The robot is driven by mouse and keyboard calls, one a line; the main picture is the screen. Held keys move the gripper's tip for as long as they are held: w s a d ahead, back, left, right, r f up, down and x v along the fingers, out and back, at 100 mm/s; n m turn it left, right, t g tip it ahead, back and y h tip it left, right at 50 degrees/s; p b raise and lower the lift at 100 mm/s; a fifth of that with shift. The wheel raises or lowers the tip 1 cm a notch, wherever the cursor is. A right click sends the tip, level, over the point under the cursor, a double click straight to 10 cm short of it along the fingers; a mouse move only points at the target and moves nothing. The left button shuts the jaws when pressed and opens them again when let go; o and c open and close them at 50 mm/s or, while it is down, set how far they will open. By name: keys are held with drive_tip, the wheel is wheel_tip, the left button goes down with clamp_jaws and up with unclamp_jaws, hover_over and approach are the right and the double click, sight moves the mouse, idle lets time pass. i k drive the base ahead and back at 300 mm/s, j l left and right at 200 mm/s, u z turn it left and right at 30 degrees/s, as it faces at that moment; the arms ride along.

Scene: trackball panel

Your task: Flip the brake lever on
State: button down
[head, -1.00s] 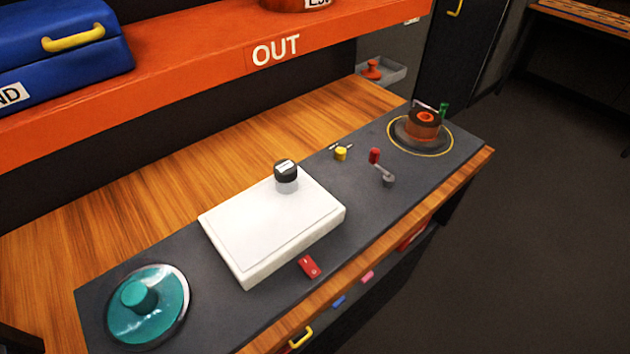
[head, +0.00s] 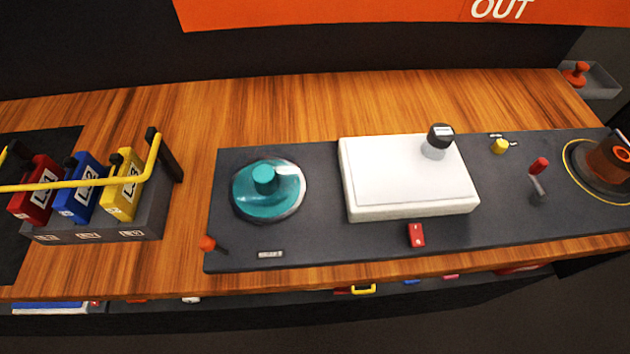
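A dark grey panel (head: 320,240) lies on the wooden counter. A small lever with an orange-red knob (head: 207,243) sits at the panel's front left corner, its knob leaning left over the panel's edge. A small label plate (head: 270,254) lies to its right; its text is too small to read. Another lever with a red knob (head: 539,165) stands on a grey stem at the panel's right. I cannot read which one is marked as the brake. My gripper is not in view.
A teal disc with a knob (head: 264,180) is behind the front left lever. A white box (head: 405,180), a red switch (head: 416,235), a yellow knob (head: 500,146) and a copper-coloured drum (head: 608,165) share the panel. A yellow bar (head: 80,185) crosses labelled blocks at left.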

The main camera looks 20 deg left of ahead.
sight(207, 243)
drive_tip(key=k+j, duration=0.15)
drive_tip(key=j, duration=0.25)
drive_tip(key=k+j, duration=0.1)
drive_tip(key=j, duration=0.35)
drive_tip(key=k+j, duration=0.15)
drive_tip(key=j, duration=0.25)
drive_tip(key=k+j, duration=0.1)
drive_tip(key=j, duration=0.35)
drive_tip(key=k+j, duration=0.15)
drive_tip(key=j, duration=0.25)
drive_tip(key=k+j, duration=0.1)
drive_tip(key=j, duration=0.35)
drive_tip(key=k+j, duration=0.15)
drive_tip(key=j, duration=0.25)
drive_tip(key=k+j, duration=0.1)
drive_tip(key=j, duration=0.35)
